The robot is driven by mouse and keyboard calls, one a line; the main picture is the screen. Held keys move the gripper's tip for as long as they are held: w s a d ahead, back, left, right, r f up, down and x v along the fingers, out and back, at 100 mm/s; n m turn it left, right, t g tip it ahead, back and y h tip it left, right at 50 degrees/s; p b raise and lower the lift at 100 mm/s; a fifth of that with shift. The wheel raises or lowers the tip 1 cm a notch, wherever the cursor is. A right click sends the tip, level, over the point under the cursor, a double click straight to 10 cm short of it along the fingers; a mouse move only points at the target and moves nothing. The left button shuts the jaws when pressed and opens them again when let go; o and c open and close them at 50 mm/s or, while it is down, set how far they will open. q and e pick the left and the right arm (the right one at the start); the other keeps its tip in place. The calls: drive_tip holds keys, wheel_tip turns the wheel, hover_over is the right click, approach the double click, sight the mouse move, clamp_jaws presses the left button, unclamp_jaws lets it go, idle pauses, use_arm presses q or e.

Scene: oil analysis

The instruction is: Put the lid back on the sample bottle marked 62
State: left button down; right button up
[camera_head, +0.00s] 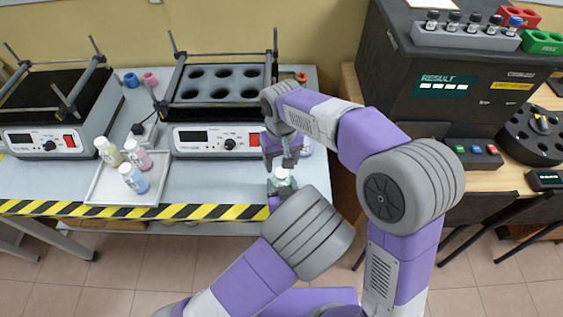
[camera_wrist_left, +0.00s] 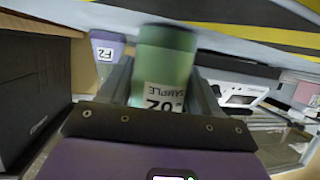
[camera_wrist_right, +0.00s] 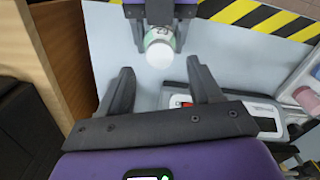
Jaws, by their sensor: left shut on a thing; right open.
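The green sample bottle (camera_head: 281,184) stands upright at the front right of the grey table, in my left gripper (camera_head: 272,198). In the left wrist view the bottle (camera_wrist_left: 165,60) sits between the fingers, its white SAMPLE label upside down and partly hidden; the number looks like 62. A white round top, apparently its lid (camera_wrist_right: 159,55), shows on the bottle in the right wrist view. My right gripper (camera_head: 283,158) is open and empty just above the bottle. Its fingers (camera_wrist_right: 163,82) are apart, with the white top just beyond the tips.
A white tray (camera_head: 110,192) holds a yellow, a pink and a blue bottle. Two shakers (camera_head: 218,140) stand behind. A lilac object (camera_head: 306,145) is beside my right gripper. A dark analyser (camera_head: 450,75) stands on the wooden table to the right. Striped tape marks the front edge.

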sight(281, 172)
drive_tip(key=shift+c, duration=0.4)
wheel_tip(281, 172, up, 4)
drive_tip(key=n, duration=0.5)
drive_tip(key=shift+f, duration=0.25)
drive_tip(key=shift+f, duration=4.05)
drive_tip(key=c, duration=1.1)
drive_tip(key=o, duration=1.3)
drive_tip(key=shift+r, duration=0.1)
